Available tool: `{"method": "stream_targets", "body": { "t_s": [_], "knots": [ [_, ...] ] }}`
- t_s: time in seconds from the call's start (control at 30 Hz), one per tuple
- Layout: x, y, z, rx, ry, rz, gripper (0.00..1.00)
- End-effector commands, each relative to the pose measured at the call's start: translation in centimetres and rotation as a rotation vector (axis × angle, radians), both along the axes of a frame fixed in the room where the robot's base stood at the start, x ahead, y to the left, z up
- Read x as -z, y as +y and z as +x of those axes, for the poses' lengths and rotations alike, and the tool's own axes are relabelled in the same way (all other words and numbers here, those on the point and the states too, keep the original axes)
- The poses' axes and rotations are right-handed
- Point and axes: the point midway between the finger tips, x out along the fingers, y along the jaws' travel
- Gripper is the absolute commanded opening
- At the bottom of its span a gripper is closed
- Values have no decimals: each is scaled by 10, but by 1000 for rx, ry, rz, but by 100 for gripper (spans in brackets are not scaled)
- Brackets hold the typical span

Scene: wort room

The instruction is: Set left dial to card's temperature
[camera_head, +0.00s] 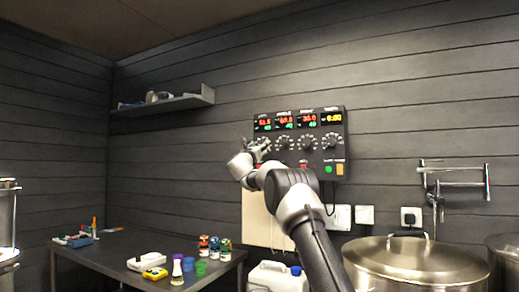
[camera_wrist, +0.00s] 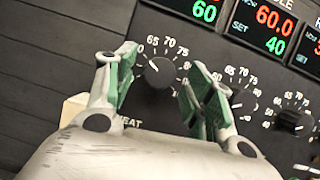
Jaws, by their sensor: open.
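The dark control panel (camera_head: 327,150) hangs on the wall with a row of dials under lit displays. The left dial (camera_wrist: 160,73) is a black knob with a white scale; readable marks include 65, 70 and 75. In the head view my gripper largely covers it. My gripper (camera_wrist: 164,77) is open, with one green-padded finger on each side of the left dial; I cannot tell whether they touch it. My gripper also shows in the head view (camera_head: 263,146) at the panel's left. I cannot make out any readable card.
The second dial (camera_wrist: 242,102) sits close to the right finger, and a third dial (camera_wrist: 290,121) lies beyond. A table (camera_head: 120,262) with bottles and small boxes stands at lower left. A large lidded kettle (camera_head: 415,262) stands at lower right.

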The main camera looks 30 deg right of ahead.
Motion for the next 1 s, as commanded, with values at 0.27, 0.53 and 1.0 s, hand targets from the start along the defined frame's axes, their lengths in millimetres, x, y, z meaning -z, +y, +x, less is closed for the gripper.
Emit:
{"method": "stream_targets", "body": {
  "t_s": [0.27, 0.53, 1.0],
  "knots": [
    [-1, -1, 0, 0, -1, 1, 51],
    [-1, 0, 0, 0, -1, 1, 8],
    [0, 1, 2, -2, -102, 80, 8]
  ]
}}
